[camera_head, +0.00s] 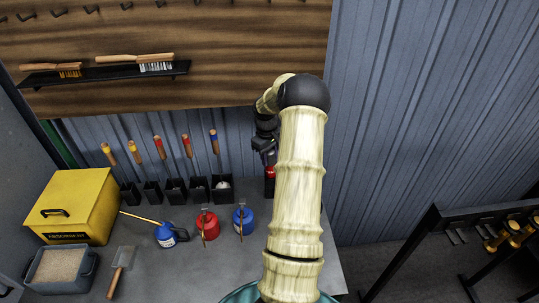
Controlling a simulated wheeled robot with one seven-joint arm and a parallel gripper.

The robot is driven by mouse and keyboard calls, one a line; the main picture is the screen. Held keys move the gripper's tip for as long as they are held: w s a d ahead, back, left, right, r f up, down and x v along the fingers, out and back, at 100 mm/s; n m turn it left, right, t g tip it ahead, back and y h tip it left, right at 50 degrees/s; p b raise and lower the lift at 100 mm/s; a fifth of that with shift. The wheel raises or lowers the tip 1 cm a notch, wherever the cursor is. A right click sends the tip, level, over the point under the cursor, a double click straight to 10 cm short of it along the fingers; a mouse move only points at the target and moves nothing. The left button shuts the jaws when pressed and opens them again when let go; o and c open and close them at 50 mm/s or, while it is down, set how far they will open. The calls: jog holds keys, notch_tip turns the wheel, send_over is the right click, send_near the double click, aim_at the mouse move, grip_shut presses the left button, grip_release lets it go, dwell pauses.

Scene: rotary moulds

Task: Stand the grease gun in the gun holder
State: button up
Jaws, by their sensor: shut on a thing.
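My gripper (263,146) is at the back right of the bench, partly hidden behind my own pale arm. It is shut on the grease gun (270,171), of which only a small red and dark part shows just below the jaws. The gun looks roughly upright. A dark upright shape directly below it, against the back wall, looks like the gun holder (269,188). My arm covers its right side. I cannot tell whether the gun's lower end is inside the holder or only above it.
Several black holders (176,191) line the back.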

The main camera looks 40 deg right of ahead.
jog(key=shift+f, duration=0.55)
jog(key=shift+f+b, duration=0.25)
jog(key=shift+b, duration=0.1)
dwell(0.6)
jog(key=o, duration=1.1)
jog(key=shift+c, duration=0.2)
notch_tip(320, 180, up, 17)
jog(key=b, duration=0.4)
jog(key=shift+w+a+r, duration=0.2)
jog(key=shift+w+a, duration=0.1)
jog(key=shift+a, duration=0.15)
